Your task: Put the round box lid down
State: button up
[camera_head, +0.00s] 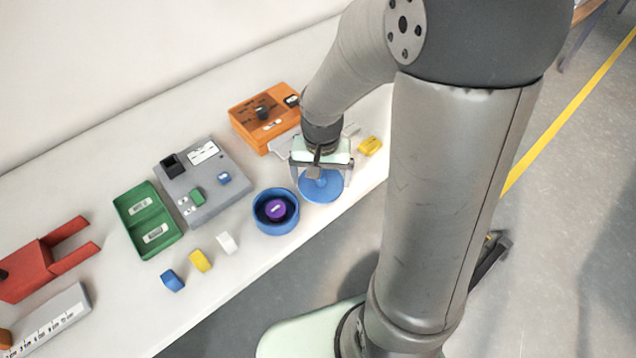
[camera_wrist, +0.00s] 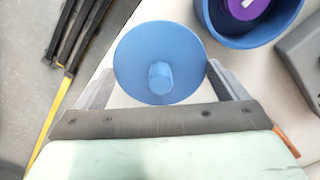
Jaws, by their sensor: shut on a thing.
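The round box lid (camera_head: 322,188) is a blue disc with a small knob in its middle. In the wrist view the lid (camera_wrist: 136,58) lies between my two finger tips, with its knob facing the camera. My gripper (camera_head: 322,178) is shut on the lid, one finger at each side of its rim, near the table's front edge. I cannot tell whether the lid touches the table. The round blue box (camera_head: 260,222) stands open just left of the lid, with a purple round piece (camera_head: 277,209) inside. The box also shows in the wrist view (camera_wrist: 222,32).
Behind my gripper is an orange case (camera_head: 245,116). A yellow block (camera_head: 370,146) lies to the right. A grey device (camera_head: 215,200), a green tray (camera_head: 168,247) and small blocks, one white (camera_head: 228,243), are to the left. The white table (camera_head: 120,310) ends close in front.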

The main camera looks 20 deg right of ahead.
aim_at(319, 183)
jog(key=f+b, duration=0.2)
jog(key=f, duration=0.1)
jog(key=f+b, duration=0.1)
jog(key=shift+w+f, duration=0.15)
jog(key=shift+w, duration=0.25)
jog(key=o, duration=0.5)
jog(key=shift+o, duration=0.8)
jog(key=shift+r, duration=0.3)
notch_tip(319, 183, up, 11)
jog(key=shift+r, duration=0.1)
jog(key=shift+s+a+r, duration=0.1)
jog(key=shift+s+r, duration=0.15)
jog(key=shift+s, duration=0.05)
jog(key=s+f+n, duration=0.1)
jog(key=s+n, duration=0.3)
jog(key=s, duration=0.9)
jog(key=shift+s+a+f+n, duration=0.15)
jog(key=shift+a+f+n, duration=0.2)
jog(key=shift+n, duration=0.05)
